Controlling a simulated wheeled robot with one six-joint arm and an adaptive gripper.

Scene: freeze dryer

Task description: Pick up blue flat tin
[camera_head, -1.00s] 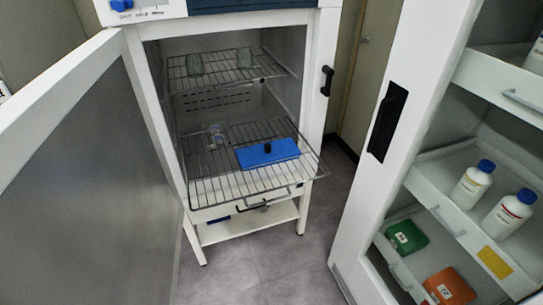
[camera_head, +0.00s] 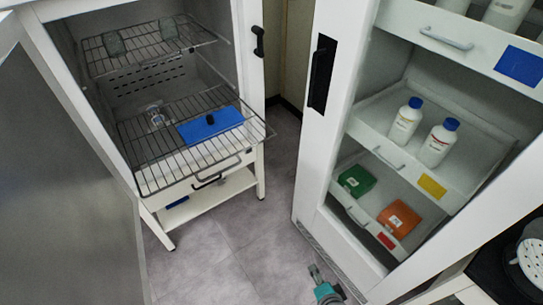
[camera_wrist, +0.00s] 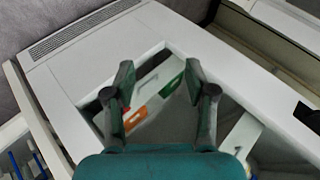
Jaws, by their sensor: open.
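A flat blue item (camera_head: 210,123) with a small black piece on top lies on the lower wire rack (camera_head: 160,180) of the open white cabinet; I take it for the blue flat tin. It is not visible in the wrist view. My gripper shows at the bottom of the head view (camera_head: 318,276), low over the floor and well apart from the blue item. In the wrist view my gripper (camera_wrist: 160,85) is open, with nothing between its two dark fingers.
An open storage cabinet at the right holds white bottles with blue caps (camera_head: 405,120), a green box (camera_head: 357,180) and an orange box (camera_head: 399,219). The cabinet door (camera_head: 60,180) stands open at left. Grey floor (camera_head: 235,240) lies clear between.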

